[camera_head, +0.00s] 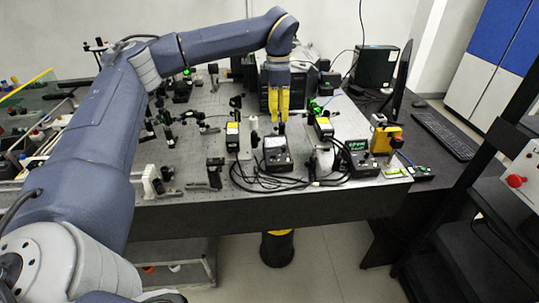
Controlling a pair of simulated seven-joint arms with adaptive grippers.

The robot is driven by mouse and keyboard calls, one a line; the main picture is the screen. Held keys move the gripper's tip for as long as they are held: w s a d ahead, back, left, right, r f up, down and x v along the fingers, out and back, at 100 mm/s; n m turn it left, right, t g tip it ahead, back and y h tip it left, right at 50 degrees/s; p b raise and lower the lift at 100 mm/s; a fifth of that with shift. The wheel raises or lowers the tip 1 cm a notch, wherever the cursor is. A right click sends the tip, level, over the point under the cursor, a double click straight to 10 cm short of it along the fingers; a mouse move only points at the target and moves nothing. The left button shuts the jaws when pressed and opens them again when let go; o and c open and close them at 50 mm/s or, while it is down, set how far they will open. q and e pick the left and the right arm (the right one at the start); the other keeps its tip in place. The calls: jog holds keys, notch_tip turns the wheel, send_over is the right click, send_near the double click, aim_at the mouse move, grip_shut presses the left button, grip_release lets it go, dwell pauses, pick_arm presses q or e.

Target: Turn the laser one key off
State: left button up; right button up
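My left gripper (279,116) has yellow fingers that point straight down over the middle of the optical bench (215,183). The fingers look close together, but I cannot tell whether they are shut or hold anything. Just below and in front of them stands a small black control box (278,150) with a pale meter face. A second black box (357,152) with a green lit display stands to the right, near the bench's front edge. A laser key is too small to make out, and I cannot tell which box is laser one's. My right gripper is not in view.
Optical mounts crowd the bench around the gripper, and black cables (262,184) loop in front of the boxes. A yellow device (386,138), a monitor (402,78) and a keyboard (445,134) are at the right. A panel with a red knob (516,181) is at the far right.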

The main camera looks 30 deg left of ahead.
pick_arm(q)
jog(key=a, duration=0.1)
send_near(273, 157)
jog(key=f, duration=0.9)
jog(key=shift+w+f, duration=0.1)
jog(key=shift+w, duration=0.1)
grip_shut()
dwell(0.4)
